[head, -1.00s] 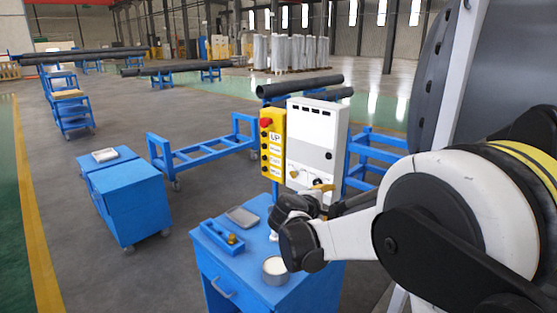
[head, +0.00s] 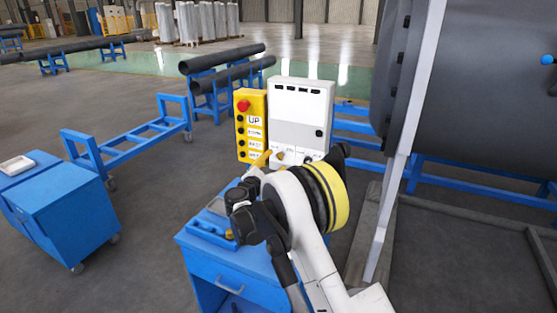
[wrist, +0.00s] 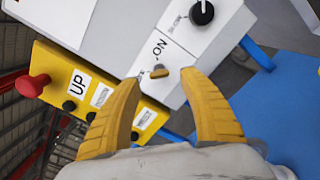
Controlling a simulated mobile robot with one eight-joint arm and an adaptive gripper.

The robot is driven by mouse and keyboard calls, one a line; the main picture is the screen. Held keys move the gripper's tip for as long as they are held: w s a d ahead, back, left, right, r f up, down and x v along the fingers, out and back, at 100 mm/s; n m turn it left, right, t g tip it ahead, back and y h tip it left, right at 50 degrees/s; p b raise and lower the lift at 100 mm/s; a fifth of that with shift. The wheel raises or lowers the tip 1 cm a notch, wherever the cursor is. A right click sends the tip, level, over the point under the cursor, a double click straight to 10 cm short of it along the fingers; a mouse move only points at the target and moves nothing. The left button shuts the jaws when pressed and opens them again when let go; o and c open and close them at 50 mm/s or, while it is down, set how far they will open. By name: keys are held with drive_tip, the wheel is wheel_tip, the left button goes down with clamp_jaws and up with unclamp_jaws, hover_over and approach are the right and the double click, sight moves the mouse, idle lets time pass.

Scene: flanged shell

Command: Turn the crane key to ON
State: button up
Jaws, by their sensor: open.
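The crane key is a small brass-coloured key (wrist: 160,72) on the sloped lower panel of the white control box (head: 302,105). The word ON is printed just above it in the wrist view. My gripper (wrist: 160,78) has two yellow fingers, open and empty. In the wrist view the key appears between the two fingertips; I cannot tell how far beyond them it lies. In the head view one yellow finger shows low in front of the yellow button panel, and my arm hides part of the box's lower panel.
A yellow button panel (head: 250,125) with a red knob stands left of the key. A black rotary knob (wrist: 201,13) sits on the same panel. A blue cabinet (head: 205,262) stands below. Pipes on blue stands (head: 222,62) are behind. A large dark shell (head: 480,90) is on the right.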

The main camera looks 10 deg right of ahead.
sight(279, 157)
drive_tip(key=shift+x, duration=1.85)
clamp_jaws()
